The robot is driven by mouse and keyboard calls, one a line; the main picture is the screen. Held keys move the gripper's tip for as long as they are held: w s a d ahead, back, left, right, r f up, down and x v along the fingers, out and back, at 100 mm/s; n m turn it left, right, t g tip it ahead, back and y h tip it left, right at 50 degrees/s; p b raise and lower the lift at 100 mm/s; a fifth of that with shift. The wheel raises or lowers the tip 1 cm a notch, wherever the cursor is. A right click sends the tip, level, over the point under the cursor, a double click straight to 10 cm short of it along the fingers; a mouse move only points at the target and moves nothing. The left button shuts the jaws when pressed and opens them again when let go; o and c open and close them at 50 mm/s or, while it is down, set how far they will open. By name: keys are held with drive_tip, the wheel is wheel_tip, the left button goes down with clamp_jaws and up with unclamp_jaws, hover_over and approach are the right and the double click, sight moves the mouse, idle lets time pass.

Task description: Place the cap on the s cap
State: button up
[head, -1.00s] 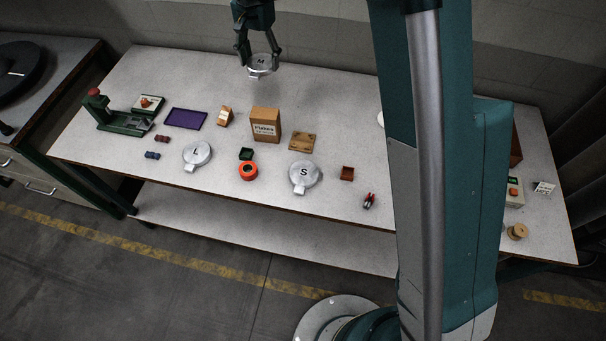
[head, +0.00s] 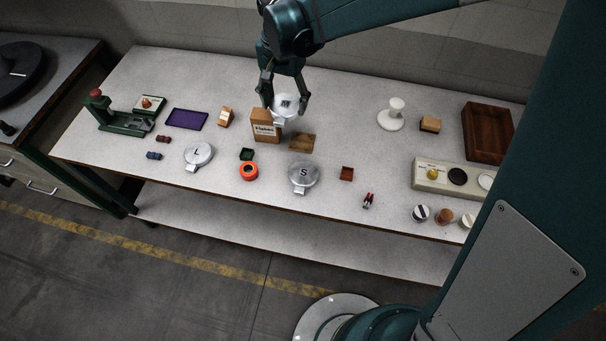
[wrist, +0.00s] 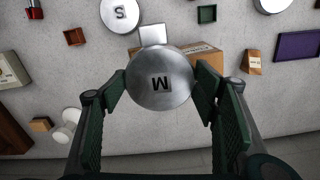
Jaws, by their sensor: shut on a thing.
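My gripper (head: 285,104) is shut on a round silver cap marked M (head: 286,104), which has a small tab at its front. The M cap also shows between the two fingers in the wrist view (wrist: 160,82). The cap marked S (head: 304,174) lies flat on the table nearer the front edge, apart from the held cap. It also shows at the top of the wrist view (wrist: 120,13). A similar cap marked L (head: 198,154) lies further left.
The Flakes box (head: 265,130) stands close to the held cap, with a wooden plate (head: 302,142) beside it. An orange ring (head: 248,171), green box (head: 246,154) and small red-brown box (head: 346,173) lie around the S cap.

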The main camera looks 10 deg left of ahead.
drive_tip(key=s+d+f, duration=0.1)
drive_tip(key=s+d, duration=0.7)
drive_tip(key=s, duration=0.3)
hover_over(304, 173)
drive_tip(key=shift+f+p, duration=0.35)
drive_tip(key=shift+f, duration=2.3)
drive_tip(key=shift+f+b, duration=0.3)
drive_tip(key=shift+f, duration=2.65)
drive_tip(key=shift+f, duration=2.05)
drive_tip(key=shift+f+b, duration=0.2)
drive_tip(key=shift+b, duration=0.2)
